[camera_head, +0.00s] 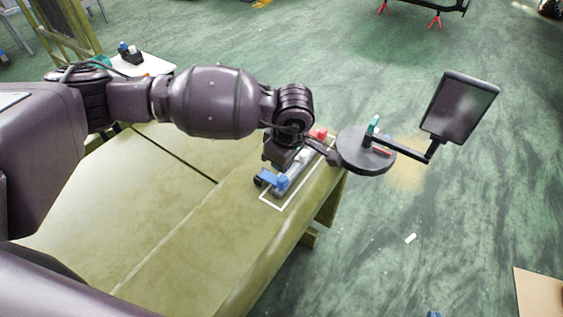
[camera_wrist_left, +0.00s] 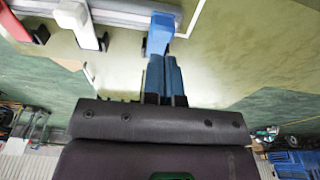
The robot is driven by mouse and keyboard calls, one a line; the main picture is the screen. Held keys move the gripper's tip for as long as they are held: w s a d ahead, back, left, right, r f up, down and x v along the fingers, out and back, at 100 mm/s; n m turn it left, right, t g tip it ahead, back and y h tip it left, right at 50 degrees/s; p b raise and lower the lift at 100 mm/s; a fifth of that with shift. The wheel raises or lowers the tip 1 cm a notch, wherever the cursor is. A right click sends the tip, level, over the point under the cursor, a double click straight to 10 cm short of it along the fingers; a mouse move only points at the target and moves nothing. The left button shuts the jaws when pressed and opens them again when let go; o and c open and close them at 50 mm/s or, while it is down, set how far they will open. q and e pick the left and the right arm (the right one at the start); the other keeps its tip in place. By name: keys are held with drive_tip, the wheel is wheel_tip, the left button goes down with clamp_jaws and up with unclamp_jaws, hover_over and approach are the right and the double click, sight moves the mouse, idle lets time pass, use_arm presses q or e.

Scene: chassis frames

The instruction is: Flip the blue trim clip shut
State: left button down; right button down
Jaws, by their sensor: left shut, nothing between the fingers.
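The blue trim clip (camera_head: 272,178) sits at the near end of a grey rail on the table, inside a white outlined area. In the left wrist view the blue clip (camera_wrist_left: 160,32) stands out from the rail, just beyond my fingertips. I cannot tell whether they touch it, nor how far the clip is open. My left gripper (camera_wrist_left: 163,62) is shut and empty, its two fingers together. In the head view my left gripper (camera_head: 282,163) is over the rail and hides part of it. My right gripper is not in view.
A white clip (camera_wrist_left: 90,38) is on the rail (camera_wrist_left: 120,16) beside the blue one. A red part (camera_head: 318,133) is at the rail's far end. A round dark tray (camera_head: 352,158) with a screen (camera_head: 461,106) stands off the table's right edge. The table's near left (camera_head: 150,225) is clear.

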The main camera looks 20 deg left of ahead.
sight(282, 177)
use_arm(q)
drive_tip(key=shift+r, duration=0.45)
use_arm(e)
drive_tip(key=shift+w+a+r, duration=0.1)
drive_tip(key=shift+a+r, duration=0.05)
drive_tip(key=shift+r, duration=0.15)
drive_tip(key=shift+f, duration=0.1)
